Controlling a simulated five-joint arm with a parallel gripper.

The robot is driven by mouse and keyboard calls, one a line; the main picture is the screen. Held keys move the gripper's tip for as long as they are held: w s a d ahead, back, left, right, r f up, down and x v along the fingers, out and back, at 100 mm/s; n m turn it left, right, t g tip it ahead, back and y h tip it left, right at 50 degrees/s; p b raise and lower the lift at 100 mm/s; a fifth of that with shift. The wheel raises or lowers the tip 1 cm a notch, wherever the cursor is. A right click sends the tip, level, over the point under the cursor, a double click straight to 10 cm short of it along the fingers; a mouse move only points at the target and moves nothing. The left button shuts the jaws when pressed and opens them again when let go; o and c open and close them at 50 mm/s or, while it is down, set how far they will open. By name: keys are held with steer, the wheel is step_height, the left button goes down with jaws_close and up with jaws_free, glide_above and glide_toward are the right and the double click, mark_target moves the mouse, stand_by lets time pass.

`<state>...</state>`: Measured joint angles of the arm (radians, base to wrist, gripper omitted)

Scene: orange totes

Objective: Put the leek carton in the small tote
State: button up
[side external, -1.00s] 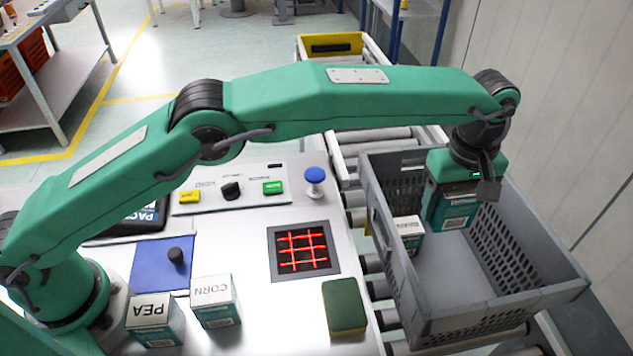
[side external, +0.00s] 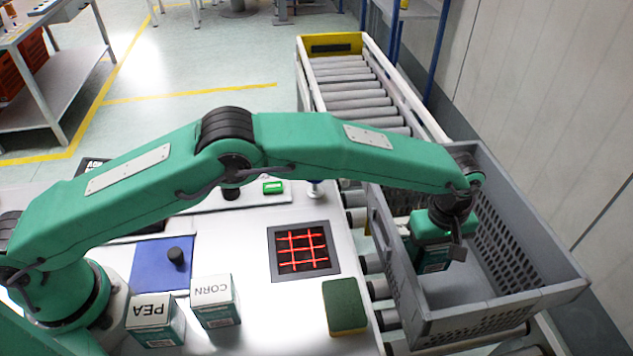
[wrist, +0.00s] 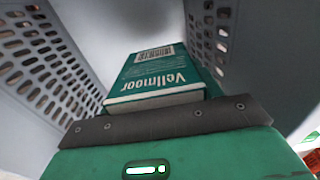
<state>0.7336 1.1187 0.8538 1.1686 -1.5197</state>
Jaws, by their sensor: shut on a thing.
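My gripper (side external: 447,236) is shut on a teal carton (side external: 432,262) and holds it low inside the grey tote (side external: 498,316), toward its left wall. In the wrist view the carton (wrist: 158,76) shows "Vellmoor" lettering and a barcode beyond the dark jaw plate (wrist: 165,122). I cannot read a leek label on it. I cannot tell whether the carton touches the tote floor. The grey tote, with perforated walls, sits on the roller conveyor.
A pea carton (side external: 155,321) and a corn carton (side external: 215,302) stand on the bench. A green-topped sponge-like block (side external: 345,307) and a red-lit grid panel (side external: 304,250) lie nearer the tote. The rollers (side external: 350,88) behind the tote are clear.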

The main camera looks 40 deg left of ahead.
steer(key=shift+f, duration=4.95)
steer(key=shift+f, duration=0.1)
steer(key=o, duration=0.9)
step_height(320, 180, up, 12)
steer(key=shift+r, duration=0.1)
